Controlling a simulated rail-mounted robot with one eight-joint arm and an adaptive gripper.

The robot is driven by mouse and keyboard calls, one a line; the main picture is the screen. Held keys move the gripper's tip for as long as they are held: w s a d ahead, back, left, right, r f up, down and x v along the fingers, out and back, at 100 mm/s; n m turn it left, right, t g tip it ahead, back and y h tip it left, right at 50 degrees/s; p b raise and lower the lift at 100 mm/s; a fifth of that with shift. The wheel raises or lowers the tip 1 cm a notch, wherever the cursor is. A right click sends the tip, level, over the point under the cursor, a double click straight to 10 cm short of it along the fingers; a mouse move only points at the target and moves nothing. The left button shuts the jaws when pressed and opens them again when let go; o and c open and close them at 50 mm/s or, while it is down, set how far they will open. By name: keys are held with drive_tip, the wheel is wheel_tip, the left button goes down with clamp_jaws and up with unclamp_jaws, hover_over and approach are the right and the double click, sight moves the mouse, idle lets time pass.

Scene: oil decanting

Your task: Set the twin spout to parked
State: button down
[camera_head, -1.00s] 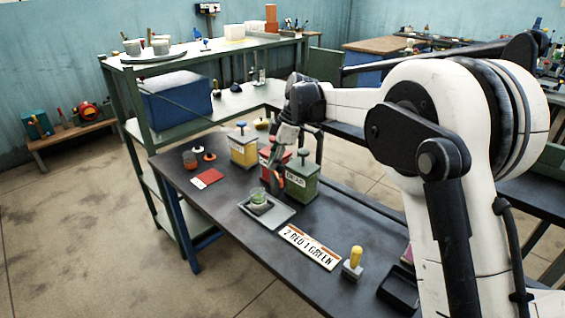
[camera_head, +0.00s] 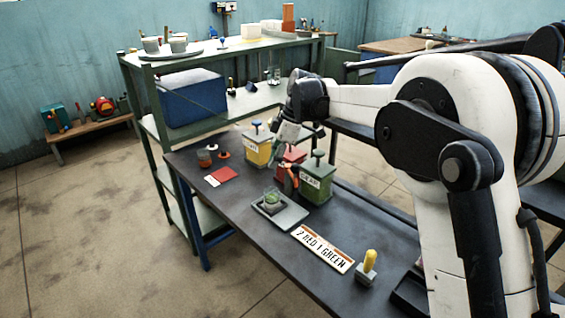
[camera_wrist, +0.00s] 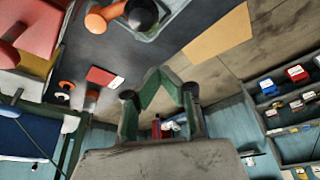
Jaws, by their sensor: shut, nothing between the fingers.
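An orange spout piece (camera_head: 291,177), which I take to be the twin spout, shows between the red can (camera_head: 293,156) and the green can (camera_head: 317,180). In the wrist view the orange spout (camera_wrist: 106,16) is at the top, beside a dark round opening. Which position it is set to I cannot tell. My gripper (camera_head: 287,134) is above the cans, near the yellow can (camera_head: 257,151) and red can. In the wrist view my gripper (camera_wrist: 161,75) is shut and empty, apart from the spout. It partly hides the red can in the head view.
A glass with green contents (camera_head: 271,197) stands on a grey tray (camera_head: 290,218) before the cans. A sign (camera_head: 323,249) and a yellow-knobbed block (camera_head: 368,267) are at the front right. A red card (camera_head: 221,175) lies at the left. A shelf (camera_head: 150,130) stands behind.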

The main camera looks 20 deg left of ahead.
drive_tip(key=v, duration=0.9)
drive_tip(key=shift+w+d+r, duration=0.25)
drive_tip(key=shift+w+r, duration=0.05)
drive_tip(key=shift+w, duration=0.05)
drive_tip(key=s+d+r+m+t, duration=0.15)
drive_tip(key=s+d+m, duration=0.25)
drive_tip(key=d, duration=0.4)
drive_tip(key=s+d+r+m+t, duration=0.1)
drive_tip(key=s+d+r+m, duration=0.25)
drive_tip(key=d, duration=0.55)
drive_tip(key=s+d+r+m+t, duration=0.2)
drive_tip(key=s+d+m, duration=0.2)
drive_tip(key=d, duration=0.4)
drive_tip(key=s+d+f+m+t+h, duration=0.1)
drive_tip(key=s+d+f+m+t, duration=0.1)
drive_tip(key=s+d+f+m, duration=0.3)
drive_tip(key=s+d+f+m+t+h, duration=0.2)
drive_tip(key=s+d+f+m, duration=0.4)
drive_tip(key=s+d, duration=0.8)
drive_tip(key=s, duration=0.2)
drive_tip(key=shift+s+f+h, duration=0.25)
drive_tip(key=shift+s+h, duration=0.05)
